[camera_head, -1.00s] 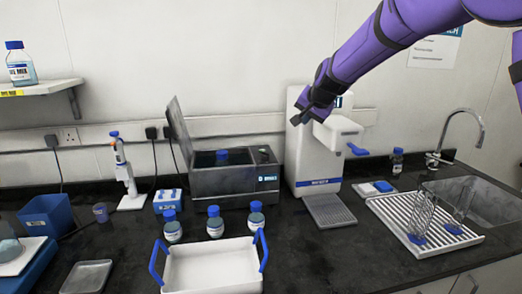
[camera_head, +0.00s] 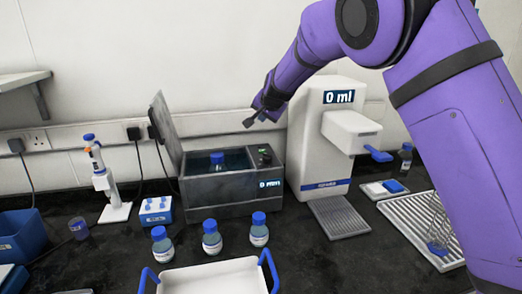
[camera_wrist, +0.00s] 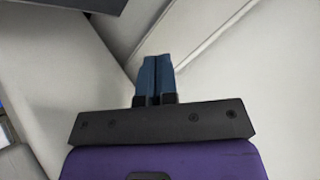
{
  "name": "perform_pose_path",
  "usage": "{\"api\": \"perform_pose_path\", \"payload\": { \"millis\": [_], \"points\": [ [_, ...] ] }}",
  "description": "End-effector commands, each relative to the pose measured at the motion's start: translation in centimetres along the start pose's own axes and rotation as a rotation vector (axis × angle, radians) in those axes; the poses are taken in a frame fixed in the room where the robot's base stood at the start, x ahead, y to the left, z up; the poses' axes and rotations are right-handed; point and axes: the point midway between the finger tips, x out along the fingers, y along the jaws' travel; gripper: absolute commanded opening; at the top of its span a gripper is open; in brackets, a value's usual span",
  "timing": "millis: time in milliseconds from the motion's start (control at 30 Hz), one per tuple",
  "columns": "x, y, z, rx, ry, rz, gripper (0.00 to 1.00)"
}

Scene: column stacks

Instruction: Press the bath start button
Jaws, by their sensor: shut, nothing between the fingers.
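The water bath (camera_head: 228,188) is a dark grey box with its lid (camera_head: 168,128) raised at the left. A blue-capped bottle (camera_head: 217,160) stands in its open basin. A small dark control panel (camera_head: 265,156) sits on its top right; I cannot make out the start button clearly. A lit display (camera_head: 270,183) on its front appears to read "0 min". My gripper (camera_head: 248,122) is above the bath's right part, apart from it. In the wrist view my gripper (camera_wrist: 157,62) has its two blue fingers together, with nothing between them.
The white dispenser (camera_head: 318,150) with a "0 ml" display stands just right of the bath, close to my arm. Several blue-capped bottles (camera_head: 211,238) and a white tray (camera_head: 215,278) are in front. A pipette stand (camera_head: 110,190) is at the left.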

Motion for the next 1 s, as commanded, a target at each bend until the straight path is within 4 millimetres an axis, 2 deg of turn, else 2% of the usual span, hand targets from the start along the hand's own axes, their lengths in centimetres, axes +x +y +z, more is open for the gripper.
{"api": "perform_pose_path", "payload": {
  "millis": [267, 800, 1000],
  "points": [
    [0.5, 0.4, 0.3, 0.0, -0.002, 0.001, 0.0],
    [4.8, 3.6, 3.5, 0.001, -0.002, 0.003, 0.0],
    [5.8, 4.3, 4.2, 0.0, -0.001, 0.001, 0.0]
  ]
}}
